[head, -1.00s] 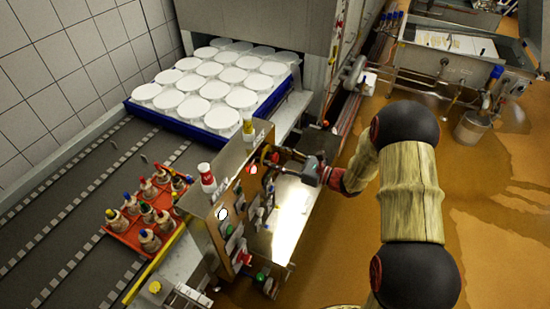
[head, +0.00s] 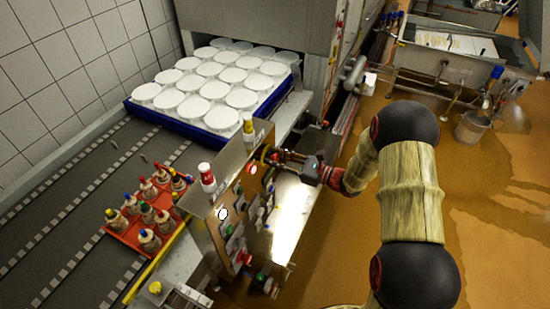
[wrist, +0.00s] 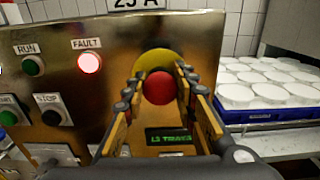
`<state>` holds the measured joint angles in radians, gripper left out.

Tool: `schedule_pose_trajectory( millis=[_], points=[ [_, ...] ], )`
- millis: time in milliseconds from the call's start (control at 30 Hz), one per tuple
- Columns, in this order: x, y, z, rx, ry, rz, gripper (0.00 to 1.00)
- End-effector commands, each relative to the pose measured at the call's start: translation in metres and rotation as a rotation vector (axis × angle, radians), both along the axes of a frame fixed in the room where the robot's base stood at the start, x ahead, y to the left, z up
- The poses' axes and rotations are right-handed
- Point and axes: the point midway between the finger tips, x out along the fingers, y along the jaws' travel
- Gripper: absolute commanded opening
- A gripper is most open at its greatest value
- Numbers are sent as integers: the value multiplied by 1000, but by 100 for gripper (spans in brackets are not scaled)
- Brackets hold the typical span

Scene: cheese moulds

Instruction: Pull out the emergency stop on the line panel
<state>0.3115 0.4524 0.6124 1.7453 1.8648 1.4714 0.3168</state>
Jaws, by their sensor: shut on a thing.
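The line panel (wrist: 60,70) is a brassy metal face with labelled buttons. Its emergency stop (wrist: 159,88) is a red mushroom button on a yellow round base (wrist: 156,60), right of the lit red FAULT lamp (wrist: 89,63). In the wrist view my gripper (wrist: 157,88) has one finger on each side of the red button and is shut on it. In the head view my gripper (head: 272,156) reaches the panel's upper part from the right, and the button is mostly hidden by it.
A red crate of bottles (head: 123,236) stands on the conveyor (head: 60,210). A blue tray (head: 190,131) of white moulds lies behind the panel.

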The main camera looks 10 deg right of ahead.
Motion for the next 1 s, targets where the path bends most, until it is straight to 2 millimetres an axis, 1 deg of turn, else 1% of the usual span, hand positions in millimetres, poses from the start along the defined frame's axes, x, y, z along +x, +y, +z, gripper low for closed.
schedule_pose_trajectory(
  millis=[100, 300, 500, 533, 833, 1000],
  points=[
    [-1, -2, 0, 0, 0, -2, 0],
    [-11, -16, -1, 0, 0, -3, 0],
    [-11, -16, -1, 0, 1, -2, 0],
    [-11, -16, -1, 0, 1, -2, 28],
    [-11, -15, 0, 0, 1, -1, 45],
    [-11, -15, 0, 0, 0, -1, 47]
  ],
)
